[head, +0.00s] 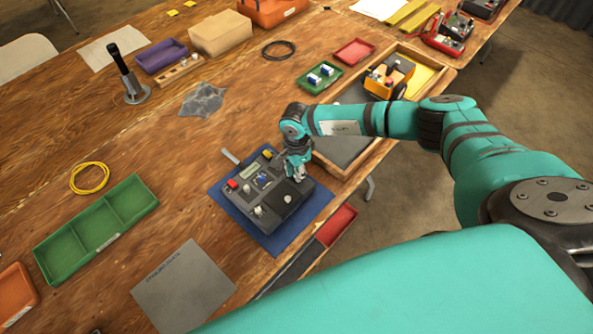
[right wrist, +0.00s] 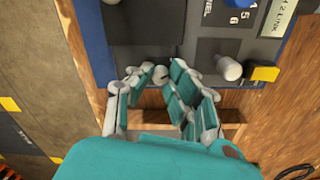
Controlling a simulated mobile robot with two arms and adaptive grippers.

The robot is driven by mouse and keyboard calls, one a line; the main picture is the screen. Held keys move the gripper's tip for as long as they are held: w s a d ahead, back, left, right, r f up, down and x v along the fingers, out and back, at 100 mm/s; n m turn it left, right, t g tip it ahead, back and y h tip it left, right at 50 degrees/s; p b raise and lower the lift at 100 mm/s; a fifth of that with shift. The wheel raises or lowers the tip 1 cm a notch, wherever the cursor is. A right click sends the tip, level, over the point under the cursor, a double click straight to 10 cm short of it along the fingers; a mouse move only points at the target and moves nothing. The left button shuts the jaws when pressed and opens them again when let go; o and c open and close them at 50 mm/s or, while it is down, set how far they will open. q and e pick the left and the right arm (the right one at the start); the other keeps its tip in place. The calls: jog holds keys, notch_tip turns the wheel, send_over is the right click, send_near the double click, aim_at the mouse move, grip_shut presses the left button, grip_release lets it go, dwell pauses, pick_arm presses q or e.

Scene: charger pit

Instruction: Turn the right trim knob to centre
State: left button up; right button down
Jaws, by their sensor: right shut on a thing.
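The dark grey control box (head: 268,205) lies on a blue mat (head: 228,212) near the table's front edge. It carries pale knobs, a blue dial (head: 263,180), a red button (head: 232,185) and a yellow button (head: 267,154). My right gripper (head: 297,176) reaches down onto the box's far right side. In the right wrist view my right gripper (right wrist: 160,78) has its fingers closed around a pale knob (right wrist: 160,72), taken as the right trim knob. Another pale knob (right wrist: 228,68) stands free beside the yellow button (right wrist: 263,72). The held knob's pointer is hidden. My left gripper is out of view.
A wooden tray (head: 345,172) adjoins the box on the right. A green tray (head: 98,228) and a grey plate (head: 184,288) lie to the left. A red bin (head: 337,224) is by the table edge. Bare tabletop lies left of the mat.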

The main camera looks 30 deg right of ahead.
jog(key=shift+m+b, duration=0.4)
jog(key=shift+m, duration=0.8)
jog(key=shift+w+m+b, duration=0.1)
jog(key=shift+m+b, duration=0.3)
jog(key=shift+m, duration=1.2)
jog(key=c, duration=1.2)
grip_release()
jog(key=shift+c, duration=0.2)
notch_tip(320, 180, up, 12)
